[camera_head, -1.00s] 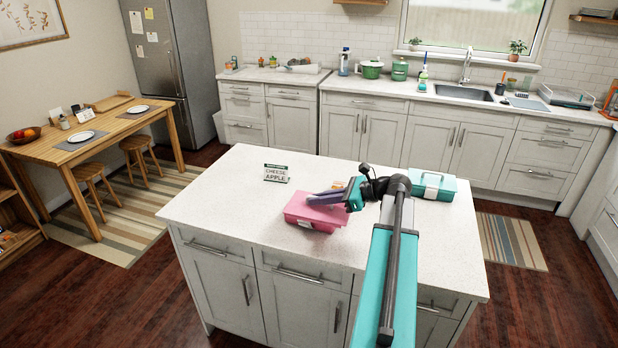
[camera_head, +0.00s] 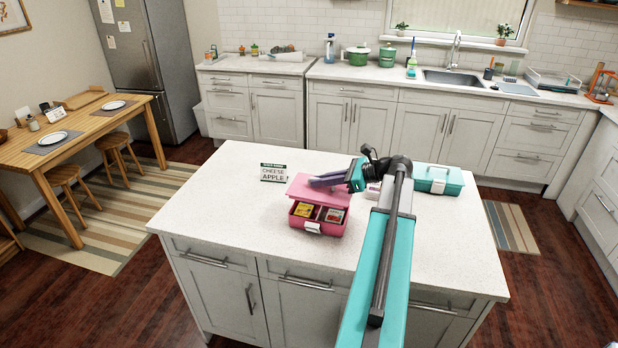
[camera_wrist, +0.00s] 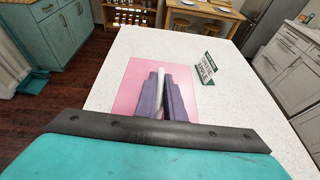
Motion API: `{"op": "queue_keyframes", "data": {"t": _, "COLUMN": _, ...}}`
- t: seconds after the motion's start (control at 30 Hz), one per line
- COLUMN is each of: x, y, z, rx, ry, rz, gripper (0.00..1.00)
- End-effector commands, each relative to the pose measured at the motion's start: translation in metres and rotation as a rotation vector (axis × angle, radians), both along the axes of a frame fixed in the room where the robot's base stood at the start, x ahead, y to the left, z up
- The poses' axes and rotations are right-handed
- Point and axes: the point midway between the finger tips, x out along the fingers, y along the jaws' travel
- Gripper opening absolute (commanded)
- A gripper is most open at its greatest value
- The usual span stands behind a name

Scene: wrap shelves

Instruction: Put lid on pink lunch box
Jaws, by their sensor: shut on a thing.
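The pink lunch box (camera_head: 322,227) sits on the white island counter. Its front shows open, with a yellow item (camera_head: 304,210) and a red-and-white item (camera_head: 335,215) in separate compartments. Its pink lid (camera_head: 303,188) is raised over the back of the box; whether it touches the box there I cannot tell. My gripper (camera_head: 318,182), with purple fingers, is over the lid and shut on it. In the wrist view the fingers of my gripper (camera_wrist: 162,85) close around a white strip (camera_wrist: 160,80), with the pink lid (camera_wrist: 135,80) beneath them.
A sign reading "cheese apple" (camera_head: 273,172) stands left of the box. A teal lunch box (camera_head: 452,183) stands at the right, past my arm. A small pale thing (camera_head: 373,190) is partly hidden by my arm. The counter's front left (camera_head: 215,215) is clear.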

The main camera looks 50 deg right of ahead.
Motion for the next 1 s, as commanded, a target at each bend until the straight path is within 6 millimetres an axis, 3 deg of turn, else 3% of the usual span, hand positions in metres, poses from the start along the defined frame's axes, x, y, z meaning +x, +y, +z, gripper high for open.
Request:
{"op": "queue_keyframes", "data": {"t": 0.67, "x": 0.01, "y": 0.012, "z": 0.003, "rx": 0.0, "ry": 0.0, "rz": 0.022, "gripper": 0.0}}
{"op": "queue_keyframes", "data": {"t": 1.0, "x": 0.009, "y": 0.011, "z": -0.023, "rx": 0.001, "ry": 0.0, "rz": 0.02, "gripper": 0.0}}
